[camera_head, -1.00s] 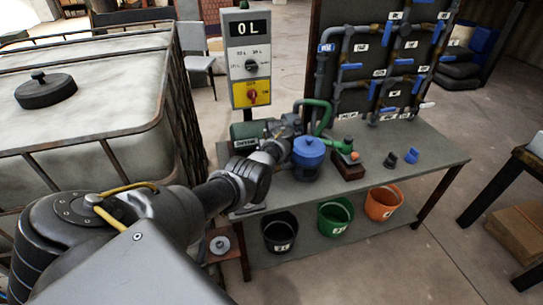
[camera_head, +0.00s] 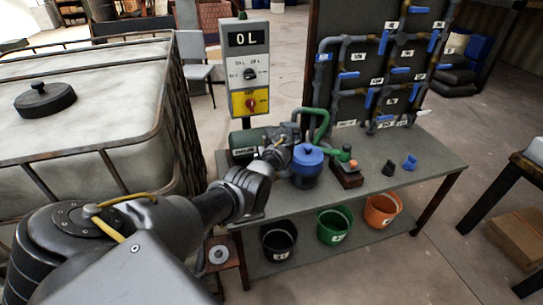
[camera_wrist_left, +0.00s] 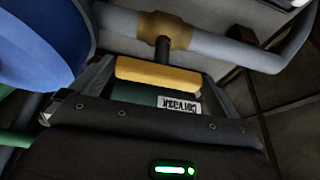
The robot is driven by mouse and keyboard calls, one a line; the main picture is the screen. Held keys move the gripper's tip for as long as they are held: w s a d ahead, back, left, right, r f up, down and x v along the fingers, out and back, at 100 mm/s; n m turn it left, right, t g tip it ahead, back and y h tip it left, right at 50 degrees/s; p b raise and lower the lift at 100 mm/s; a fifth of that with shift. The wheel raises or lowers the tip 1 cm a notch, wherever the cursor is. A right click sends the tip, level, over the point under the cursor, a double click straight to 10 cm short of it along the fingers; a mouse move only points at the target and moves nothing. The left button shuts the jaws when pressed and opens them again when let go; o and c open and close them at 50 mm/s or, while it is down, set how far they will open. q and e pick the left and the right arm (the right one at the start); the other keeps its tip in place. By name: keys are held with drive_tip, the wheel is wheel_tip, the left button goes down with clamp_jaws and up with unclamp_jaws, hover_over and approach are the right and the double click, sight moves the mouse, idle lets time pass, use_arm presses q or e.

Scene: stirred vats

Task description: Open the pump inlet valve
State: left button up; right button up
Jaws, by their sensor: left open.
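In the left wrist view a yellow valve handle (camera_wrist_left: 158,74) sits on a dark stem below a brass fitting (camera_wrist_left: 165,30) on a grey pipe; I take it for the pump inlet valve. My left gripper (camera_wrist_left: 152,88) is open, with one finger at each side of the handle. I cannot tell whether either finger touches it. In the head view the left gripper (camera_head: 280,152) is at the pump, between the green motor (camera_head: 248,146) and the blue lidded pot (camera_head: 306,163). The handle is hard to make out there. My right gripper is not in view.
A control box (camera_head: 247,70) reading "0 L" stands behind the bench (camera_head: 405,190). A caged white tank (camera_head: 90,120) is at the left. A pipe board (camera_head: 385,60) with blue-handled valves stands behind. Black, green and orange buckets (camera_head: 383,210) are under the bench top.

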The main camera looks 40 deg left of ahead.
use_arm(q)
drive_tip(key=p+v, duration=0.2)
drive_tip(key=v, duration=0.7)
drive_tip(key=shift+r, duration=0.3)
drive_tip(key=shift+d, duration=0.1)
